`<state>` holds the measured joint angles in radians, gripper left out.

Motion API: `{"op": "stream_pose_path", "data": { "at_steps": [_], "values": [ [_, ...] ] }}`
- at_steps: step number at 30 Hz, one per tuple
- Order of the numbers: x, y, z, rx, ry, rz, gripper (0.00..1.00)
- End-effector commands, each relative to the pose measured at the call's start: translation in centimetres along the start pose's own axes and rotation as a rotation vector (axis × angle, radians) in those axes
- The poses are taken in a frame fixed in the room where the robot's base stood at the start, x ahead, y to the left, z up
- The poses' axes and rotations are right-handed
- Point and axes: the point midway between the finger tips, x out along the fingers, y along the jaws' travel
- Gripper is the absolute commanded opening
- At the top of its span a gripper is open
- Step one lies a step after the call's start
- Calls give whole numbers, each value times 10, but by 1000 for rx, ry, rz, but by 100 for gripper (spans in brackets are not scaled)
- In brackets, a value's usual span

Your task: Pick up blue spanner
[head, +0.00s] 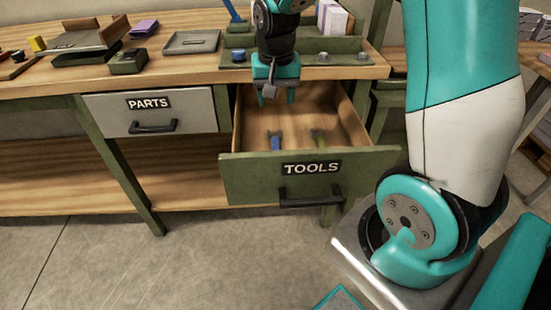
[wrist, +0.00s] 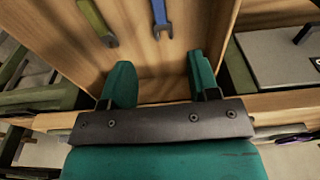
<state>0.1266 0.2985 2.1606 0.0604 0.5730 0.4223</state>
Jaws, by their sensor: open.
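The blue spanner (head: 276,141) lies on the wooden floor of the open TOOLS drawer (head: 240,178). It also shows at the top of the wrist view (wrist: 161,16), its open-ended head towards my gripper and its other end cut off. A green tool (head: 319,137) lies beside it, on its right in the head view and on its left in the wrist view (wrist: 97,22). My gripper (head: 276,98) is open and empty above the back part of the drawer. In the wrist view its fingers (wrist: 160,82) point towards the drawer floor, apart from the spanner.
The closed PARTS drawer (head: 150,110) is to the left. The workbench top (head: 190,72) holds a grey tray (head: 191,42), a dark box (head: 128,61) and a purple block (head: 144,28). A green rack (head: 325,50) stands behind the open drawer.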

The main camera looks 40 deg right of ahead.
Motion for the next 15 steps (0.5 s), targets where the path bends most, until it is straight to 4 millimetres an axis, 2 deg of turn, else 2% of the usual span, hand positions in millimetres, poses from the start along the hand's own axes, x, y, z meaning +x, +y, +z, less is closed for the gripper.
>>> {"op": "stream_pose_path", "data": {
  "at_steps": [9,15],
  "values": [
    [70,4,-1,11,-4,8,55],
    [106,4,-2,11,-2,6,55]
  ]
}}
